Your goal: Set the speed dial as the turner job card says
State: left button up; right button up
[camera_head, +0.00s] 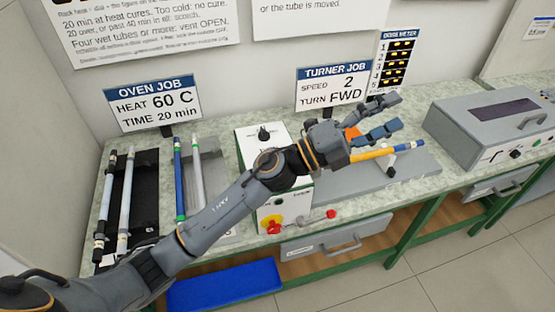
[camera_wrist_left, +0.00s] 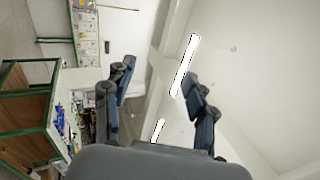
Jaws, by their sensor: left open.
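The turner job card (camera_head: 333,87) stands behind the bench and reads speed 2, turn FWD. The turner's white housing (camera_head: 247,137) has a black dial (camera_head: 264,135) on its upper face; its setting is too small to read. My left arm crosses the housing and hides much of it. My left gripper (camera_head: 392,113) is open and empty, with its fingers pointing right, beyond the dial and above the turner bed. Its spread fingers also show in the left wrist view (camera_wrist_left: 160,75), with nothing between them. My right gripper is not in view.
A yellow and blue rod (camera_head: 372,153) lies along the turner. The oven job card (camera_head: 153,102), black tray (camera_head: 147,185) and grey tray (camera_head: 210,165) with rods are on the left. A red knob (camera_head: 274,228) sits on the turner's front. A grey oven-like box (camera_head: 480,130) stands right.

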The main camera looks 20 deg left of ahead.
pick_arm(q)
jog(key=s+d+f+m+g+y, duration=0.1)
jog(key=s+d+f+m+g, duration=0.15)
jog(key=d+m+g, duration=0.5)
jog(key=w+a+f+m+g+y, duration=0.2)
jog(key=a+f+m+g+y, duration=0.25)
jog(key=f+m+y, duration=0.2)
jog(key=w+a+n+y, duration=0.1)
jog(key=w+a+y, duration=0.35)
jog(key=a, duration=0.75)
jog(key=w+a+y, duration=0.1)
jog(key=a+y, duration=0.7)
jog(key=a, duration=0.5)
jog(key=f+p, duration=0.2)
jog(key=f, duration=0.4)
jog(key=f+p, duration=0.2)
jog(key=f, duration=0.5)
jog(key=shift+w+d+p, duration=0.2)
jog(key=shift+p, duration=0.15)
jog(key=shift+f, duration=0.55)
jog(key=shift+c, duration=0.2)
jog(key=c, duration=1.1)
